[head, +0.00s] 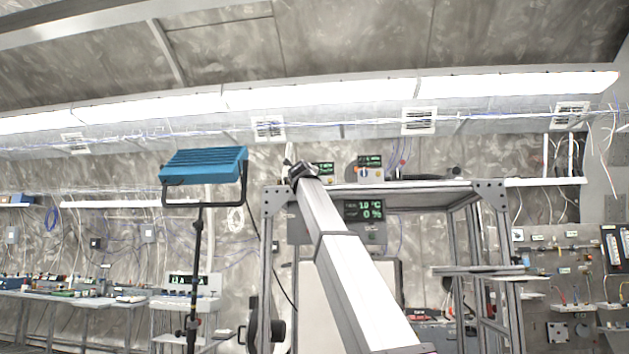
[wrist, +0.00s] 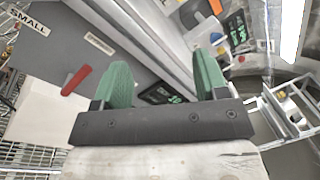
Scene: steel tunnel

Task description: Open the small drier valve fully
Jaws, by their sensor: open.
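A red lever handle (wrist: 76,80) shows in the wrist view on a grey panel, left of my gripper. A label reading "SMALL" (wrist: 29,22) is on the same grey surface, up and to the left of the handle. My gripper (wrist: 163,80) is open, with its two green fingers wide apart and nothing between them. The left finger is near the red handle in the picture, but they look apart. The valve body is not clear to see. In the head view the dark end of my arm (head: 302,174) is at the frame's upper left; the handle cannot be made out there.
A metal frame (head: 275,205) with displays (head: 365,210) surrounds my arm's far end. A blue lamp on a stand (head: 203,164) stands to its left. Benches with equipment (head: 75,298) are far left. A wall panel with fittings (head: 565,262) is at right.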

